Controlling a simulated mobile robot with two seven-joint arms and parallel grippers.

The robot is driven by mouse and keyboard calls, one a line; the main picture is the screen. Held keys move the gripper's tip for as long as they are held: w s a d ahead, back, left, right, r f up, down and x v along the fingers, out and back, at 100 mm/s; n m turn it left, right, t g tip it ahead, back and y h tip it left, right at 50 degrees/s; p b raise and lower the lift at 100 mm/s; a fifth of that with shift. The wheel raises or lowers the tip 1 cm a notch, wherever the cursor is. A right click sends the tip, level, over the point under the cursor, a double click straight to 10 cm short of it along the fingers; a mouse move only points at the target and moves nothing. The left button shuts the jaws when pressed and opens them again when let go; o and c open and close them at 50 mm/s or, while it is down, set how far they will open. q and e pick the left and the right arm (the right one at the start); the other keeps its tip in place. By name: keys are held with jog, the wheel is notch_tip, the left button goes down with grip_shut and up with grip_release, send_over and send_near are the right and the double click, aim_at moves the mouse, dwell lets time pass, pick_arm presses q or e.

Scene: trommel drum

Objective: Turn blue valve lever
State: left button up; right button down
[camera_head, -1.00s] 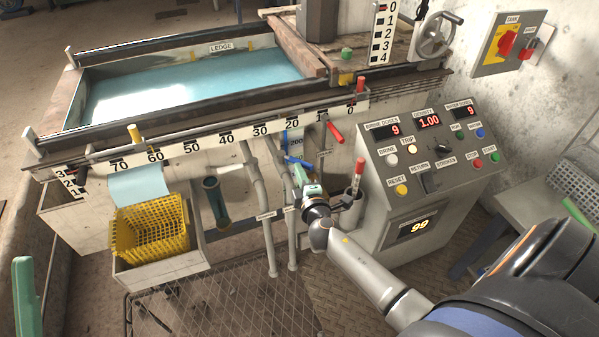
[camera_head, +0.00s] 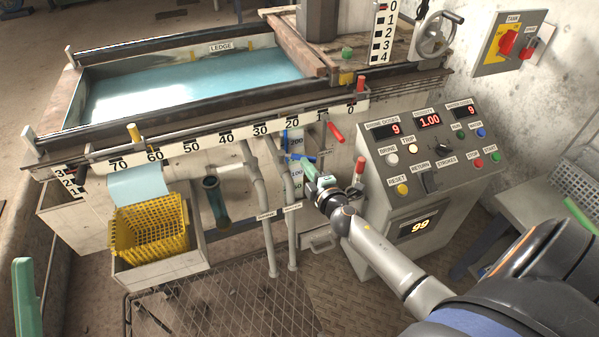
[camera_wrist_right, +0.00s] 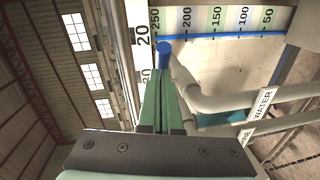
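The blue valve lever (camera_wrist_right: 164,54) shows as a short blue rounded end at the fingertips in the right wrist view. My right gripper (camera_wrist_right: 164,82) has its two green fingers close together, and they appear shut on the lever. In the head view the right gripper (camera_head: 309,172) is at the pipes below the scale, left of the control panel. There the lever is small and mostly hidden by the gripper and pipes. One green finger of what looks like my left gripper (camera_head: 24,295) shows at the lower left edge, away from the machine.
The control panel (camera_head: 430,155) stands close to the right of my right arm. Upright pipes (camera_head: 262,200) and a red-handled lever (camera_head: 335,132) are near the gripper. A yellow basket (camera_head: 150,230) sits at the left. A metal grating (camera_head: 230,305) covers the floor in front.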

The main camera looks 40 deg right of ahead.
jog(key=shift+w+d, duration=0.3)
jog(key=shift+d, duration=0.4)
jog(key=shift+w+d, duration=0.25)
jog(key=shift+d, duration=0.4)
jog(key=shift+w+d, duration=0.55)
jog(key=shift+d, duration=0.1)
